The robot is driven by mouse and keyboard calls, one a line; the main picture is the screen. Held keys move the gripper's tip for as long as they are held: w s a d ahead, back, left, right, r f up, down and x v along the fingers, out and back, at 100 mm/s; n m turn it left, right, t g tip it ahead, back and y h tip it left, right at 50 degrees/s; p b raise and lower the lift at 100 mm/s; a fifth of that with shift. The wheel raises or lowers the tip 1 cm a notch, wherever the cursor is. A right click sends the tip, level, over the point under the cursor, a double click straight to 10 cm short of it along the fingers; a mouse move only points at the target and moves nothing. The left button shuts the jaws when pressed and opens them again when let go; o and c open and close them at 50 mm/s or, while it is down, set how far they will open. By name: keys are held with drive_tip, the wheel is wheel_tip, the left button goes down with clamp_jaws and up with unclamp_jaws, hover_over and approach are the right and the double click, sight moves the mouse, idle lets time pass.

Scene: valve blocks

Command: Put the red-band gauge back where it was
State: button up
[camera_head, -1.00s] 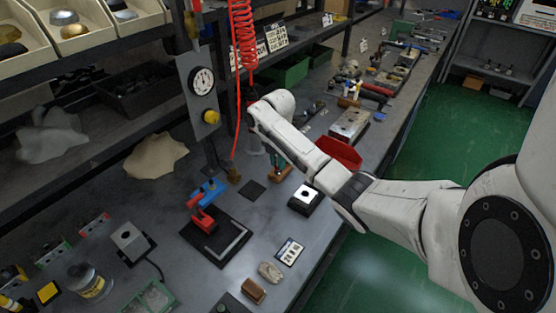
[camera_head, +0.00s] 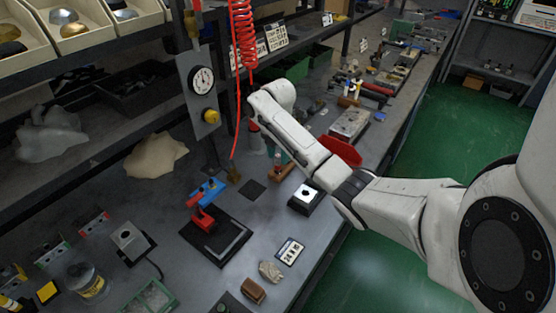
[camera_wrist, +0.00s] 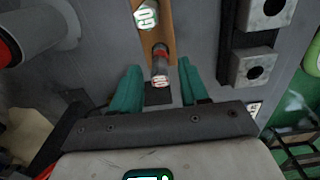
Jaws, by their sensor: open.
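The red-band gauge (camera_wrist: 160,62) is a small grey cylinder with a red band and a lettered end. It appears at one end of the brown wooden rack (camera_wrist: 157,36) in the wrist view; how deeply it sits there is unclear. A second gauge with a green "GO" end (camera_wrist: 147,15) is in the same rack. My gripper (camera_wrist: 158,82) is open, its teal fingers to either side of the red-band gauge with gaps. In the head view, my gripper (camera_head: 280,158) is partly hidden behind my arm, above the brown rack (camera_head: 286,177).
A grey cylinder with a red end (camera_wrist: 18,42) is left of my gripper. A red bin (camera_head: 340,151), a black-based white block (camera_head: 306,196) and a red-and-blue clamp fixture (camera_head: 203,215) stand nearby on the bench.

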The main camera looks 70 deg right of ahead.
wheel_tip(320, 180, up, 8)
drive_tip(key=shift+f+p, duration=0.1)
drive_tip(key=shift+p, duration=0.7)
drive_tip(key=shift+r+p, duration=0.65)
drive_tip(key=shift+r, duration=0.1)
drive_tip(key=shift+s+f, duration=0.1)
